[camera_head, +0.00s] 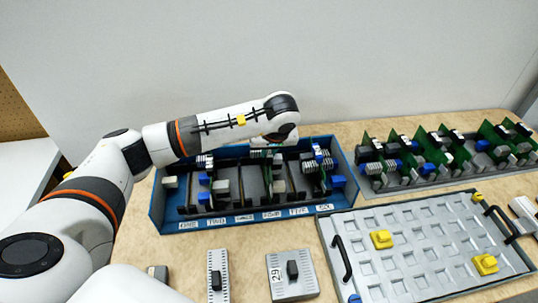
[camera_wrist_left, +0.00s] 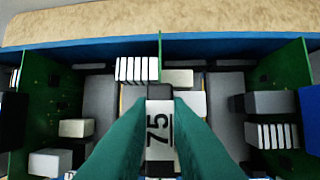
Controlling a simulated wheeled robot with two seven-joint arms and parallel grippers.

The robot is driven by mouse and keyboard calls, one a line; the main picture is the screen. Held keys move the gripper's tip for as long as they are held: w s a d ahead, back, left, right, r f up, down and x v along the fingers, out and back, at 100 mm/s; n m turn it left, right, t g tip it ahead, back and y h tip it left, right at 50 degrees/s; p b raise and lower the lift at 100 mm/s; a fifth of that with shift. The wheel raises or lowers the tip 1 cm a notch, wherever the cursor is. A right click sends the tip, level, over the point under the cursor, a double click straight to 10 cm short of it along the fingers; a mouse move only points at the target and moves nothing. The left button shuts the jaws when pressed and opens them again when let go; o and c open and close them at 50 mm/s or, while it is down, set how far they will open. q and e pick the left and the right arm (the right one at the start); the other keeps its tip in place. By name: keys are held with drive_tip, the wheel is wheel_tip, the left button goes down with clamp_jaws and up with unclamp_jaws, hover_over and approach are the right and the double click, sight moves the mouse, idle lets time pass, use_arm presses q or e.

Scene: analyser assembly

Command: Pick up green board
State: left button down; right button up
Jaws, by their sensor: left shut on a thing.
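My left arm reaches over a blue box (camera_head: 157,205) with labelled slots. In the left wrist view, the two teal fingers of my left gripper (camera_wrist_left: 160,100) are shut on a green board (camera_wrist_left: 160,45), seen nearly edge-on from above. Grey and white blocks and a white label reading 75 (camera_wrist_left: 159,132) show around and between the fingers. The board is still among the other boards in the box. In the head view, my wrist hides the fingertips and most of this board. My right gripper is not clearly seen.
Other green boards stand close on both sides, at left (camera_wrist_left: 40,100) and right (camera_wrist_left: 287,85). A grey rack (camera_head: 400,183) of several boards stands at the right.

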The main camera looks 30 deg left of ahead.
use_arm(q)
wheel_tip(320, 180, up, 17)
drive_tip(key=b, duration=0.1)
drive_tip(key=shift+b, duration=0.3)
drive_tip(key=shift+r, duration=0.15)
idle(0.6)
